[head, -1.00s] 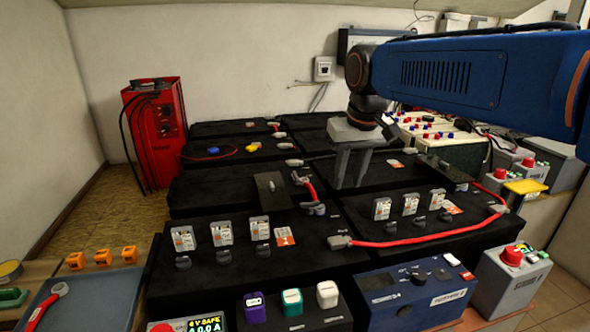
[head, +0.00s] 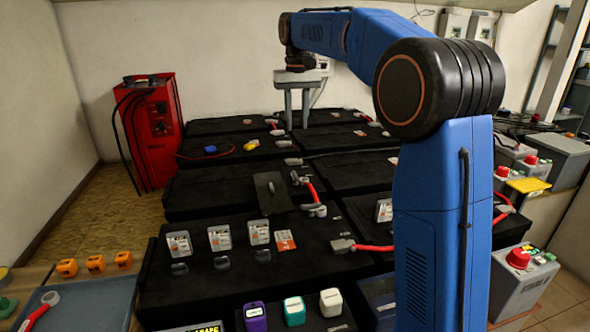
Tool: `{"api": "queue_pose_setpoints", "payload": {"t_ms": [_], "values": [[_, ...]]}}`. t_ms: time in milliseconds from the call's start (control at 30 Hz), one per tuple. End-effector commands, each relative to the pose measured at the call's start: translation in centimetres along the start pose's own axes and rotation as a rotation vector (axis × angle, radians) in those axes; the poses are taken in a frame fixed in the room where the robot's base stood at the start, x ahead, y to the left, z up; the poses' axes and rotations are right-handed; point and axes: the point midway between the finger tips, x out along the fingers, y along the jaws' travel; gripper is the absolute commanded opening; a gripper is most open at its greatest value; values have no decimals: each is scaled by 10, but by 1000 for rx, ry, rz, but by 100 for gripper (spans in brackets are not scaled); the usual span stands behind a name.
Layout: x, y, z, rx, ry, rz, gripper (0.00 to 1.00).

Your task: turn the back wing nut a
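My gripper (head: 297,126) points down over the back of the battery rows, near the gap between the left and right back batteries. Its two grey fingers are apart with nothing visible between them. Near its fingertips is a grey cable terminal (head: 278,132) on the back left battery (head: 222,127), with a short red piece (head: 271,122) beside it. Small grey terminal fittings also show nearer, such as one (head: 293,161) on the second row. I cannot tell which small part is back wing nut a; the parts are too small. I cannot tell whether the fingers touch anything.
A red charger cabinet (head: 150,130) stands at the left wall. Red cables (head: 312,190) link the black batteries. A dark plate (head: 271,193) lies on the third row. Purple, teal and white capped items (head: 294,311) stand in front. My arm hides much of the right side.

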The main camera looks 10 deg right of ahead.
Motion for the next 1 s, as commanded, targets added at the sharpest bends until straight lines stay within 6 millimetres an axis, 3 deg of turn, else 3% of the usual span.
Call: {"api": "queue_pose_setpoints", "payload": {"t_ms": [167,367,1000], "values": [[4,-2,-7,0,-8,1,28],[25,-2,-6,0,-8,1,28],[137,-1,-5,0,-8,1,28]]}}
